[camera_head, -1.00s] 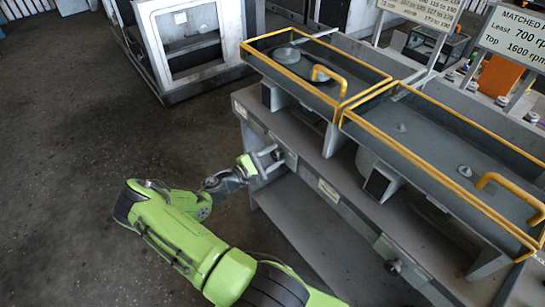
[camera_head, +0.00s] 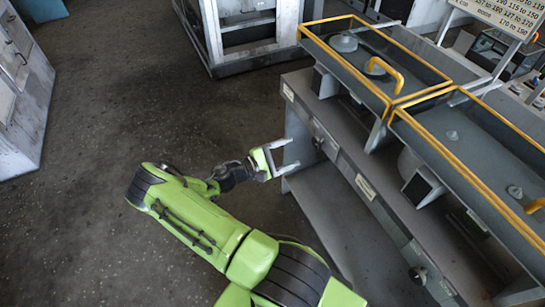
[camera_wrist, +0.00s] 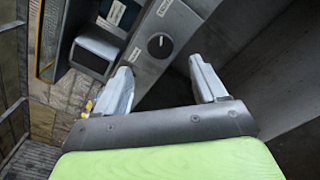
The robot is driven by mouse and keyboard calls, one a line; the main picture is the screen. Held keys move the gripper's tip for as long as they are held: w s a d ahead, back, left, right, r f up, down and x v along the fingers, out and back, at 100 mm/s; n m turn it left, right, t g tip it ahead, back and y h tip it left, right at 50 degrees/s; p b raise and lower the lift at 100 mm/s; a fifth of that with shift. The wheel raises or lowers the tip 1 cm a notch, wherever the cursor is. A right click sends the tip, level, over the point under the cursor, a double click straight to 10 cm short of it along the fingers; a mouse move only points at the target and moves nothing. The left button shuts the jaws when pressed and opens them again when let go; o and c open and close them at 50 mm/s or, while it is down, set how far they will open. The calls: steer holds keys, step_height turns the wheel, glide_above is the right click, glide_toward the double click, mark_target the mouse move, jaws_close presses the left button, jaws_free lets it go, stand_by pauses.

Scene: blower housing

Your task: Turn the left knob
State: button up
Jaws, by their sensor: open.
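The left knob (camera_head: 318,141) is small and dark, on the front panel of the grey bench. In the wrist view it is a round black knob (camera_wrist: 160,46) with a light pointer mark, on a grey strip between small labels. My gripper (camera_head: 293,155) is open and empty, its fingers pointing at the bench front. It is apart from the knob, to its left in the head view. In the wrist view the knob shows beyond and between the open fingertips (camera_wrist: 160,70). A second knob (camera_head: 418,274) sits farther right on the same panel.
Two yellow-rimmed glass-like covers with yellow handles (camera_head: 384,70) top the bench (camera_head: 345,165). A white cabinet (camera_head: 210,40) stands behind, and another (camera_head: 22,95) at far left. Open floor (camera_head: 100,200) lies left of my arm. Below the panel is an open recess.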

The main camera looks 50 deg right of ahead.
steer(key=v, duration=0.6)
steer(key=shift+w+a, duration=0.2)
steer(key=shift+a, duration=0.15)
steer(key=a+r+m+t+y+p, duration=0.4)
steer(key=a+r+m+t+y, duration=0.15)
steer(key=a+r+y, duration=0.8)
steer(key=s+a+r+n+t+y+p, duration=0.1)
steer(key=s+a+r+n+t+y, duration=0.1)
steer(key=s+a+r+t, duration=0.6)
steer(key=s+a+r, duration=0.2)
steer(key=a+r, duration=0.3)
steer(key=r, duration=0.2)
steer(key=shift+p, duration=0.3)
steer(key=shift+y, duration=0.25)
